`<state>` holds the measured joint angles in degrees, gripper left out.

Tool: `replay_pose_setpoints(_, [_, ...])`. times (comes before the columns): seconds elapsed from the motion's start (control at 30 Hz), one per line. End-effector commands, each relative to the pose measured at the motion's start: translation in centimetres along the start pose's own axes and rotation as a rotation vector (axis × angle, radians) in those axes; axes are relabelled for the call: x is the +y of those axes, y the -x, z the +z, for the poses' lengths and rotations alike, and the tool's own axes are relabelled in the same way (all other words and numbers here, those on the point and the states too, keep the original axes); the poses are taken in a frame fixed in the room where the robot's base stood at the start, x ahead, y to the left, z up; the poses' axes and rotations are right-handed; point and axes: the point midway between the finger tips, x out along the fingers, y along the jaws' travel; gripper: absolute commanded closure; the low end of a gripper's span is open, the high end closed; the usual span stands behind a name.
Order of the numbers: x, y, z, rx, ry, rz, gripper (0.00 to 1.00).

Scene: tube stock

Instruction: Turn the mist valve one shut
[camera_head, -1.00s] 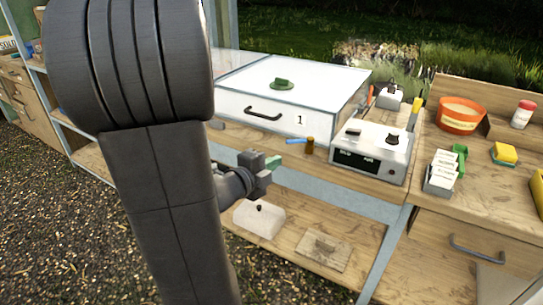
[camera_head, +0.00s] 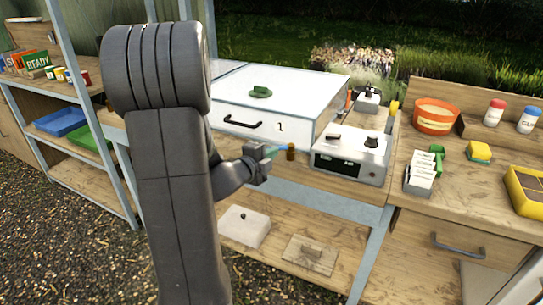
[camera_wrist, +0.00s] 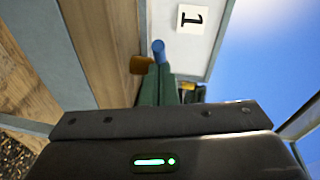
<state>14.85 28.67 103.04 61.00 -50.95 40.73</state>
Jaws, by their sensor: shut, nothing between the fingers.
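The mist valve is a brass-brown body (camera_head: 291,153) with a blue lever, on the bench front edge below the white box marked 1. In the wrist view its blue lever (camera_wrist: 158,47) points toward the camera end-on, beside the brown body (camera_wrist: 141,65). My gripper (camera_head: 271,153) is just left of the valve body, at the lever. In the wrist view its green fingers (camera_wrist: 156,82) are together, with nothing between them, and their tips are right at the lever. I cannot tell whether they touch it.
The white box (camera_head: 262,98) with a black handle stands behind the valve. A grey control unit (camera_head: 352,150) sits close to its right. Seed packets (camera_head: 421,178) stand further right.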

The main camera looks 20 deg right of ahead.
Motion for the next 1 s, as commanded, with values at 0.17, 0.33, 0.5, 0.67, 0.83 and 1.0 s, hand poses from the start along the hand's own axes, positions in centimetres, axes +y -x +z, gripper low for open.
replay_pose_setpoints(0.17, [0.0, 0.0, 0.0, 0.0, 0.0, 0.0, 1.0])
replay_pose_setpoints(0.33, [-0.1, 0.0, 0.1, 0.015, -0.003, 0.003, 1.0])
replay_pose_setpoints(0.5, [-0.2, -0.1, 0.4, 0.051, -0.008, 0.007, 1.0])
replay_pose_setpoints(0.67, [-0.3, -0.2, 0.8, 0.097, -0.014, 0.015, 1.0])
replay_pose_setpoints(0.83, [-0.5, -0.6, 1.5, 0.192, -0.027, 0.027, 1.0])
replay_pose_setpoints(1.0, [-0.7, -1.1, 2.4, 0.326, -0.046, 0.046, 1.0])
